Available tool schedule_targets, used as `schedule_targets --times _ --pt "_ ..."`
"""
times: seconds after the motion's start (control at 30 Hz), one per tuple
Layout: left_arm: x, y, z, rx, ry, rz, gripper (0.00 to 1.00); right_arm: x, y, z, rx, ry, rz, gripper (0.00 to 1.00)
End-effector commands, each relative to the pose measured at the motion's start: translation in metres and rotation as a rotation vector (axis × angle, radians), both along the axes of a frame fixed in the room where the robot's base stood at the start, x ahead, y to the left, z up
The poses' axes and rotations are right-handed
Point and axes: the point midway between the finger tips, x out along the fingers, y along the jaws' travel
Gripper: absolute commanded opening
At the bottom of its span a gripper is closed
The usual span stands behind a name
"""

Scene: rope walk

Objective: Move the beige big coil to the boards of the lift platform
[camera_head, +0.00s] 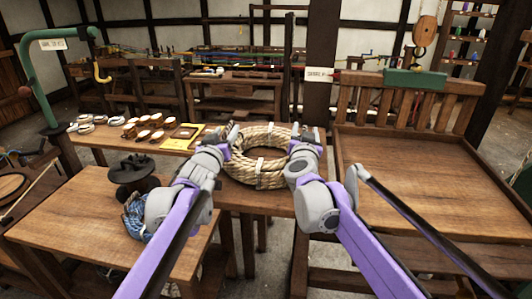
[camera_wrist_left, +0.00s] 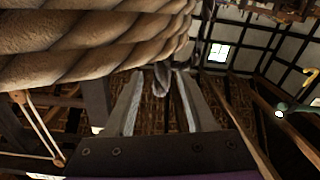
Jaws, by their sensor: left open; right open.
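The beige big coil (camera_head: 242,172) is a thick rope ring with pale bindings, lying flat at the right end of a wooden bench (camera_head: 255,202). My left gripper (camera_head: 228,132) is open at the coil's left side. In the left wrist view its two fingers (camera_wrist_left: 158,80) are spread, with nothing clear between them, and the coil (camera_wrist_left: 90,45) fills the upper left close by. My right gripper (camera_head: 308,134) is open at the coil's right side. Whether either gripper touches the rope is unclear. The lift platform's boards (camera_head: 430,180) are bare, right of the coil.
A front table (camera_head: 75,225) holds a dark round tool (camera_head: 132,172) and a blue rope bundle (camera_head: 134,215). Small spools (camera_head: 145,130) and a yellow item (camera_head: 183,136) lie left along the bench. A dark post (camera_head: 319,100) and slatted rail (camera_head: 440,105) stand behind the platform.

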Motion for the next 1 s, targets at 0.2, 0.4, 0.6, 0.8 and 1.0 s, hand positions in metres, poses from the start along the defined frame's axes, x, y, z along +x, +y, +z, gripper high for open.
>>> schedule_targets --times 0.2,0.4,0.6,0.8,1.0 --pt "0.0048 -0.0012 -0.0002 0.000 0.000 0.000 0.55 0.0047 -0.0008 -0.0002 0.000 0.000 0.001 0.56" --pt "0.0046 -0.0011 -0.0001 0.000 0.000 0.000 0.48 0.0045 -0.0007 -0.0002 0.000 0.000 0.001 0.49" --pt "0.0044 -0.0010 -0.0001 0.000 0.000 0.000 0.12 0.0044 -0.0007 -0.0001 0.000 0.000 0.001 0.13" --pt "0.0043 -0.0013 0.0000 0.000 0.000 0.000 0.00 0.0044 -0.0005 -0.0001 0.000 0.000 0.001 0.00" --pt "0.0043 -0.0015 0.0000 -0.001 0.000 -0.001 0.00 0.0044 -0.0002 -0.0001 0.000 0.001 0.002 0.00"
